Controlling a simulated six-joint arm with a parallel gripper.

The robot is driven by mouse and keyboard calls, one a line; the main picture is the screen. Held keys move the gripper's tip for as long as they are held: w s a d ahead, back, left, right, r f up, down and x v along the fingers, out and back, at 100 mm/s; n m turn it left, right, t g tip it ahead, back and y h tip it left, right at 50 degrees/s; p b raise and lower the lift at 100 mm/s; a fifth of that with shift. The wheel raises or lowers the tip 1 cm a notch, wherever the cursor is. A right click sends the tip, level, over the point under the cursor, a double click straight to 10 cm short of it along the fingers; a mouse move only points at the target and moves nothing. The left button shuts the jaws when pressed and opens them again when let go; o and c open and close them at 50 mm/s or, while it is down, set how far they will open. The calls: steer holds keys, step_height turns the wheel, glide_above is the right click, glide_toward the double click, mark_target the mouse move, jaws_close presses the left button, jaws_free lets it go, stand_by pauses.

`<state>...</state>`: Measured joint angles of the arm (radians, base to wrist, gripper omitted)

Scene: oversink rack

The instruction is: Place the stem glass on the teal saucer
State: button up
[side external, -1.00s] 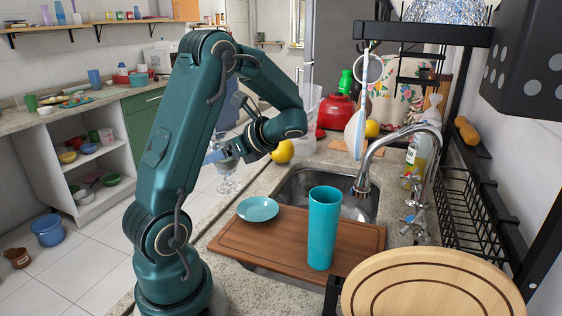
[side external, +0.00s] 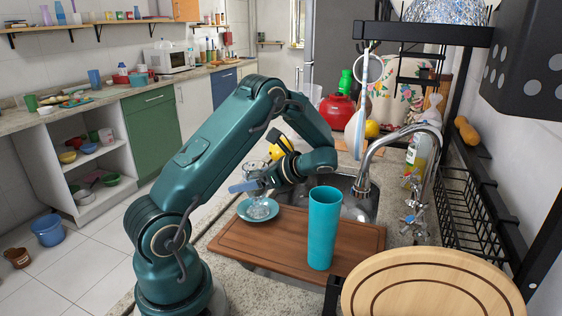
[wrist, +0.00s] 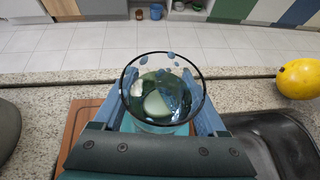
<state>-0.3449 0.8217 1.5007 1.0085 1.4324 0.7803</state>
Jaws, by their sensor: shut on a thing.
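The clear stem glass (side external: 255,170) is upright in my gripper (side external: 252,186), with its foot over the teal saucer (side external: 244,213) in the side view. I cannot tell whether the foot touches the saucer. The saucer lies on the left part of the brown wooden board. In the wrist view, the glass (wrist: 162,88) shows its round rim from above, with blue fingers of my gripper (wrist: 162,112) on either side. The glass hides most of the saucer there.
A tall teal cup (side external: 324,228) stands on the board (side external: 285,238), right of the saucer. The sink (side external: 352,205) and faucet (side external: 400,140) lie behind. A yellow fruit (wrist: 299,79) sits on the counter. A round wooden board (side external: 430,288) is at the front right.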

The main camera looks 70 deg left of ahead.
steer(key=o, duration=1.5)
steer(key=shift+f, duration=0.1)
steer(key=shift+c, duration=0.2)
steer(key=v, duration=1.2)
steer(key=s+d+r+n+t+h, duration=0.1)
steer(key=s+d+n+t+h, duration=0.4)
steer(key=d, duration=0.4)
steer(key=s+d+r+n+t+h, duration=0.2)
steer(key=s+d+n+t+h, duration=0.2)
steer(key=d+t, duration=0.4)
steer(key=shift+s+d+n+h, duration=0.4)
steer(key=shift+d+n, duration=0.4)
steer(key=shift+d, duration=0.35)
steer(key=shift+r, duration=0.1)
